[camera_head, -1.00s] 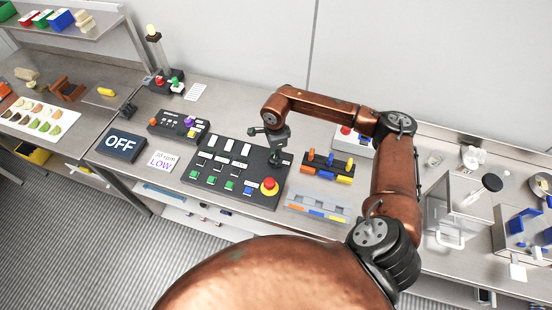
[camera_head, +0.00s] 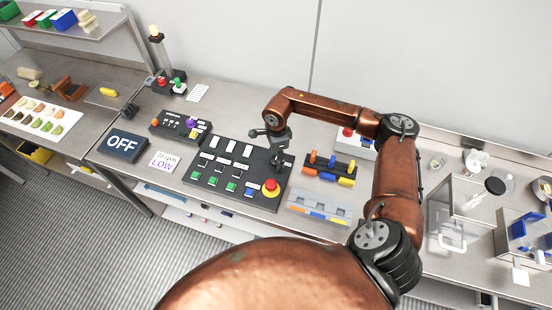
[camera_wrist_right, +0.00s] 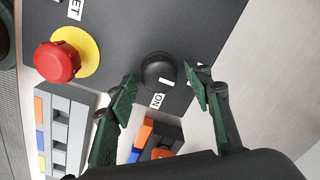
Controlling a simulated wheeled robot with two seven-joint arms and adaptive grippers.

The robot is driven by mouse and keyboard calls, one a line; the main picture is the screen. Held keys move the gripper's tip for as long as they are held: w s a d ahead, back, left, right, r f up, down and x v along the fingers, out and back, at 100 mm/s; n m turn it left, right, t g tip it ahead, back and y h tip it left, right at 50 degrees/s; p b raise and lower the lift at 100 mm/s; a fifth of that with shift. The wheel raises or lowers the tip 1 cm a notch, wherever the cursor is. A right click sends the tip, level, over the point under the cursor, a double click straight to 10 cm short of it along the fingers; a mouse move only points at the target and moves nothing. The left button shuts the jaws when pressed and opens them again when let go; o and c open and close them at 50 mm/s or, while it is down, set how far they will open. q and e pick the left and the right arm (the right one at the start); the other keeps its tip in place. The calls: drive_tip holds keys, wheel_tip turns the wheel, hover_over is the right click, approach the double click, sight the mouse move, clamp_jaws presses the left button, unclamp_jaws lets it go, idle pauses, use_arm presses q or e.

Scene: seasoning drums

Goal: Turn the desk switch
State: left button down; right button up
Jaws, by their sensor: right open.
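A black panel (camera_head: 207,180) with rows of buttons lies on the desk. In the right wrist view, a round black switch knob (camera_wrist_right: 158,71) with a white mark sits on the panel (camera_wrist_right: 115,25), with a small label reading "ON" beside it. My right gripper (camera_wrist_right: 163,88) is open and empty, with one fingertip to either side of the knob; I cannot tell whether they touch it. In the head view, my right gripper (camera_head: 278,155) is over the panel's upper right corner and hides the knob. My left gripper is not in view.
A red mushroom button (camera_head: 271,187) on a yellow base is close by on the panel; it also shows in the right wrist view (camera_wrist_right: 57,62). A block rack (camera_head: 330,168) and a grey tray (camera_head: 319,206) lie to the right. A sign (camera_head: 122,144) reads "OFF".

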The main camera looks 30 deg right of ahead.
drive_tip(key=shift+r, duration=0.15)
drive_tip(key=shift+w+r, duration=0.1)
drive_tip(key=shift+r, duration=0.25)
wheel_tip(320, 180, up, 11)
drive_tip(key=shift+d, duration=0.1)
idle(0.4)
